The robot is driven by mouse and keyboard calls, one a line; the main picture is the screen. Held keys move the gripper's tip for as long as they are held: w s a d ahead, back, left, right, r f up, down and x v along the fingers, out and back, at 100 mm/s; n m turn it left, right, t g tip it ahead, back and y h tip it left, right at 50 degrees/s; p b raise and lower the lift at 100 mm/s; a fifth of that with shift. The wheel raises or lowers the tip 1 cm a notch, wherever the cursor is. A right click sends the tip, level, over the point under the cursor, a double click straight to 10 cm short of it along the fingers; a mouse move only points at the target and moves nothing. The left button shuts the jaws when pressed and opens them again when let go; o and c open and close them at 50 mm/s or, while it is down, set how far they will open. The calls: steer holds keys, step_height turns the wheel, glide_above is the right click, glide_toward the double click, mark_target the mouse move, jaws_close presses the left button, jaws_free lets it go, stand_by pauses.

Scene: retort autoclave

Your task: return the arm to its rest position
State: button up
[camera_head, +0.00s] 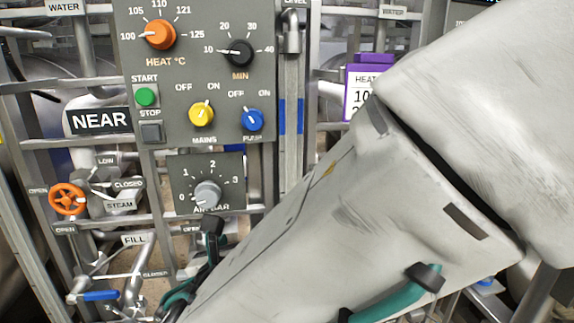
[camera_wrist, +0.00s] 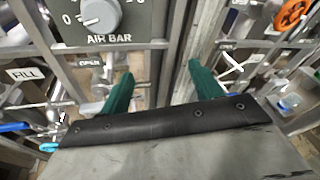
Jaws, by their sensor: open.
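My arm fills the right and lower middle of the head view, in front of the control panel. In the wrist view my gripper (camera_wrist: 155,85) shows two green fingers set well apart, with nothing between them. Behind the fingers stand metal frame posts, with the AIR BAR knob (camera_wrist: 100,14) at upper left. In the head view the fingers are mostly hidden by the arm.
The grey panel (camera_head: 200,70) carries an orange heat knob (camera_head: 160,35), a black minute knob (camera_head: 238,53), a yellow mains switch (camera_head: 201,114) and a blue pump switch (camera_head: 252,119). An orange valve wheel (camera_head: 67,199) and a blue-handled lever (camera_head: 98,296) are at left. Pipes crowd close by.

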steer(key=s+d+f+m+g+h, duration=0.15)
steer(key=d+m+g, duration=0.25)
steer(key=d+m, duration=0.45)
steer(key=s+d+m+g+h, duration=0.35)
steer(key=d+m, duration=0.35)
steer(key=d, duration=0.3)
steer(key=s+d+f+m+g+h, duration=0.1)
steer(key=s+d+m+g+h, duration=0.1)
steer(key=d+m+g, duration=0.5)
steer(key=s+d+r+m+y, duration=0.3)
steer(key=s+d+m+y, duration=0.4)
steer(key=m, duration=1)
steer(key=shift+s+d+r, duration=0.2)
steer(key=shift+s+d, duration=1.7)
steer(key=shift+d, duration=0.15)
